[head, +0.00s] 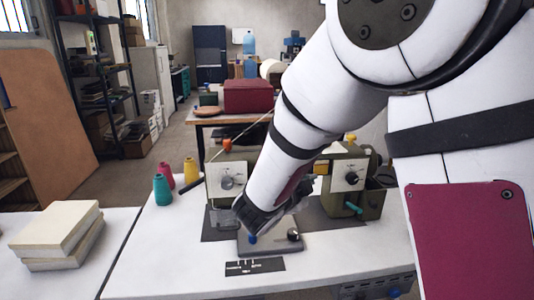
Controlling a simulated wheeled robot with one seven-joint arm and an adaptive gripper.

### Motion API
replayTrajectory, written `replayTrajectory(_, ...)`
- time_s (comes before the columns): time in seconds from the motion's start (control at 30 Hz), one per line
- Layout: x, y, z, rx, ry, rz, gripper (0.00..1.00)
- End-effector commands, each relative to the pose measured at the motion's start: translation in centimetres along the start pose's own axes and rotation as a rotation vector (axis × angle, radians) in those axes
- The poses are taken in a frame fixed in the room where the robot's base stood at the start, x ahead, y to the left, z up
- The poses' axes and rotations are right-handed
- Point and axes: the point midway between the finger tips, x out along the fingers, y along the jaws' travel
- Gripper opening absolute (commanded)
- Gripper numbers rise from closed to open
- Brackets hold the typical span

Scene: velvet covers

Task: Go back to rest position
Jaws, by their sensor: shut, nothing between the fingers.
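My gripper (256,226) is at the end of my white arm, low over the grey plate (262,247) on the white table (165,265). The gripper is shut, with nothing seen held in it. A blue knob (252,239) and a dark knob (293,235) stand on the plate close to the fingertips. I cannot tell whether the fingers touch the blue knob. My forearm hides part of the machines behind it.
Two olive machines with dials, one left (229,178) and one right (352,180), flank my arm. Pale blocks (58,235) lie on a left table. The table's front left is clear.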

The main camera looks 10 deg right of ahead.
Motion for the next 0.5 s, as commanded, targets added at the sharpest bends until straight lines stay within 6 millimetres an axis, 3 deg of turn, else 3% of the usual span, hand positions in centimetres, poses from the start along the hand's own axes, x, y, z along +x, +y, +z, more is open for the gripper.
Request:
replayTrajectory(0.1,-1.8,-3.7,-0.8,-0.033,-0.171,-0.041,0.0)
replayTrajectory(0.23,-5.2,-6.9,-1.5,-0.134,-0.388,-0.103,0.0)
replayTrajectory(0.4,-11.1,-8.8,-3.5,-0.331,-0.628,-0.181,0.0)
replayTrajectory(0.5,-15.0,-8.4,-5.3,-0.477,-0.746,-0.216,0.0)
